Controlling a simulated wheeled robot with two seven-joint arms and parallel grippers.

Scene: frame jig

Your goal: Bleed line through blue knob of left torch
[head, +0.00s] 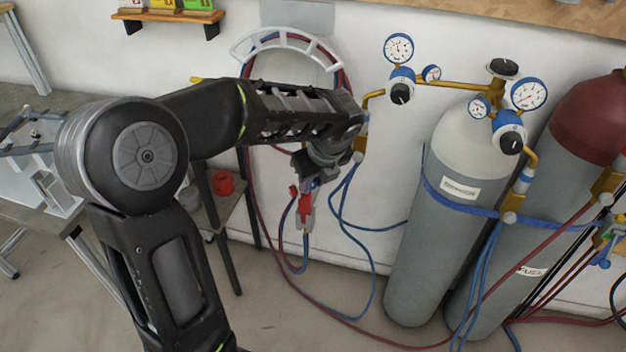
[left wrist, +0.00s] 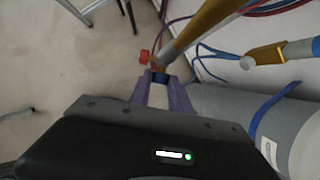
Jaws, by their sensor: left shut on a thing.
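The left torch hangs near the wall, and its red part (head: 304,204) shows below my left gripper (head: 308,176) in the head view. In the left wrist view, the torch's brass tube (left wrist: 205,22) runs up to the right. A red knob (left wrist: 144,57) sits on its left side. The blue knob (left wrist: 160,78) is between the fingertips of my left gripper (left wrist: 161,86), which is shut on it. In the head view my gripper and wrist hide this knob. My right gripper is not in view.
Two gas cylinders (head: 437,220) with gauges stand on the right, held by a blue strap (head: 455,200). Red and blue hoses (head: 372,285) loop down to the floor. Another torch (head: 604,245) shows at the right edge.

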